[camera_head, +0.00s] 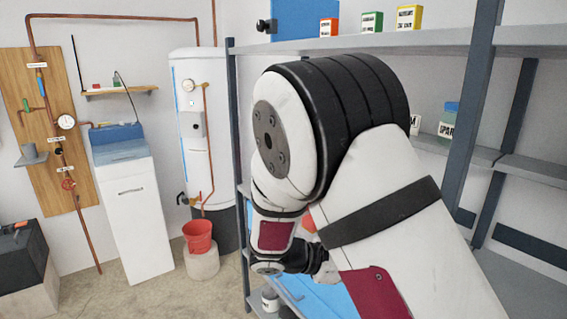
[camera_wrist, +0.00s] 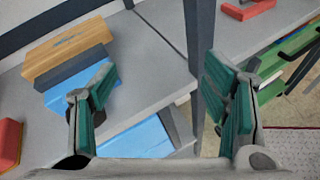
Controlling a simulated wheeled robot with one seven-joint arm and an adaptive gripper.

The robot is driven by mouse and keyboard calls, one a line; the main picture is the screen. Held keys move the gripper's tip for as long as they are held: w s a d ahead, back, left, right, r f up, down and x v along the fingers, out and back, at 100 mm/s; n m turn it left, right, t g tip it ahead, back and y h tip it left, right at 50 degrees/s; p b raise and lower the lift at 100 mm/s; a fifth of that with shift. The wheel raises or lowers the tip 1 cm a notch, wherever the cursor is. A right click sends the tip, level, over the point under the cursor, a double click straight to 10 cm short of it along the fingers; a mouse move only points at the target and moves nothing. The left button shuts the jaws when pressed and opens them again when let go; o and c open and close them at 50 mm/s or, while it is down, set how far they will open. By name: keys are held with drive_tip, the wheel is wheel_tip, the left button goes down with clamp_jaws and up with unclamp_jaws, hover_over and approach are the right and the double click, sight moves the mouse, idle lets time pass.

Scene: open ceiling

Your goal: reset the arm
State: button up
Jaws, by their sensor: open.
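My arm fills the middle and right of the head view, raised and bent in front of the grey shelf unit, with its wrist low near the lower shelves. In the wrist view my gripper (camera_wrist: 163,112) is open, its two green-padded fingers wide apart with nothing between them. The fingers are above a grey shelf (camera_wrist: 150,55) and its upright post (camera_wrist: 200,40). In the head view the fingers are hidden or too small to make out.
In the wrist view a wooden-topped block (camera_wrist: 68,52) and a red item (camera_wrist: 10,143) lie on the shelf at left. The head view shows small boxes (camera_head: 408,17) on the top shelf, a white water heater (camera_head: 190,130) and a red bucket (camera_head: 198,237).

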drive_tip(key=s+d+r+m+g+y, duration=0.25)
drive_tip(key=s+r+m+y, duration=0.2)
drive_tip(key=s, duration=0.35)
drive_tip(key=s+d+r+m+g+y, duration=0.1)
drive_tip(key=s+d+r+m+y, duration=0.2)
drive_tip(key=s+r+m, duration=0.3)
drive_tip(key=s+a+r+m+t+y, duration=0.2)
drive_tip(key=s+m+y, duration=0.1)
drive_tip(key=s, duration=0.3)
drive_tip(key=s+a+r+m+t+y, duration=0.2)
drive_tip(key=s+a+m+t+y, duration=0.1)
drive_tip(key=s, duration=0.4)
drive_tip(key=shift+s+m+p, duration=0.25)
drive_tip(key=shift+m+p, duration=0.2)
drive_tip(key=shift+m, duration=0.3)
drive_tip(key=shift+r, duration=0.1)
